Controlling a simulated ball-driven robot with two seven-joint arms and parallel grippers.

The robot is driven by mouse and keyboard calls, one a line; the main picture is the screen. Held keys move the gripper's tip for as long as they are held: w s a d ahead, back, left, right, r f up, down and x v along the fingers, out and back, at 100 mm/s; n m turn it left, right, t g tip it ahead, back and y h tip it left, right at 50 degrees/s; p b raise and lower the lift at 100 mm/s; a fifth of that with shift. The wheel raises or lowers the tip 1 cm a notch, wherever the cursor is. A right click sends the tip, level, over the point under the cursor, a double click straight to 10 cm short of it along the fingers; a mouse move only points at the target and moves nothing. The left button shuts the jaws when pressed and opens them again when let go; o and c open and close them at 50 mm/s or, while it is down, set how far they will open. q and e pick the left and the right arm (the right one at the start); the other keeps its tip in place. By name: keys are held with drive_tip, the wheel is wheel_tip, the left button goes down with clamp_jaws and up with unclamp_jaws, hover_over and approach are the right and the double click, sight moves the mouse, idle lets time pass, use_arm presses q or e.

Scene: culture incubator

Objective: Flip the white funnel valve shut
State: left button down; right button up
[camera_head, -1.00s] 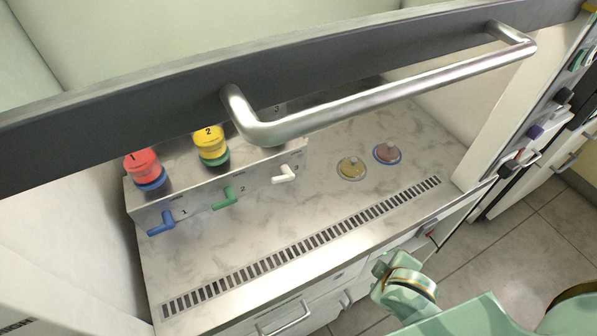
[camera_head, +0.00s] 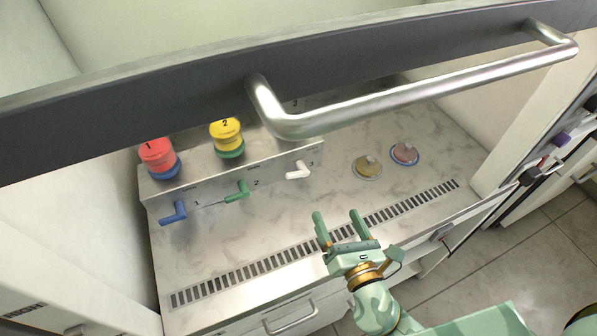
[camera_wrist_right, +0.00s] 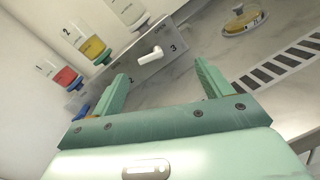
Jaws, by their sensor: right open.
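The white funnel valve (camera_head: 298,170) is a small white lever on the front face of the manifold box, at its right end beside the number 3. In the right wrist view the white valve (camera_wrist_right: 151,55) shows ahead, between and beyond the fingers, its lever slanting up to the right. My right gripper (camera_head: 338,222) is open and empty over the front of the worktop, near the slotted grille, apart from the valve. It also shows open in the right wrist view (camera_wrist_right: 165,78). My left gripper is not in view.
A blue valve (camera_head: 173,212) and a green valve (camera_head: 237,191) sit left on the same box (camera_head: 270,172). Red (camera_head: 157,155) and yellow (camera_head: 226,134) funnels stand above. The sash handle (camera_head: 420,98) crosses in front. Two lidded dishes lie right; the middle worktop is clear.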

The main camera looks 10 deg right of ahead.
sight(300, 175)
drive_tip(key=a+n+y, duration=0.1)
drive_tip(key=a+f+n, duration=0.1)
drive_tip(key=n, duration=0.1)
drive_tip(key=shift+s+f+g+y, duration=0.1)
drive_tip(key=shift+s+g+y, duration=0.05)
drive_tip(key=shift+g+y, duration=0.2)
drive_tip(key=shift+w+a, duration=0.15)
drive_tip(key=shift+w, duration=0.15)
drive_tip(key=w+a, duration=0.1)
drive_tip(key=w, duration=0.4)
drive_tip(key=w+a, duration=0.1)
drive_tip(key=w, duration=0.4)
drive_tip(key=w+a, duration=0.1)
drive_tip(key=w, duration=0.4)
drive_tip(key=shift+w, duration=0.15)
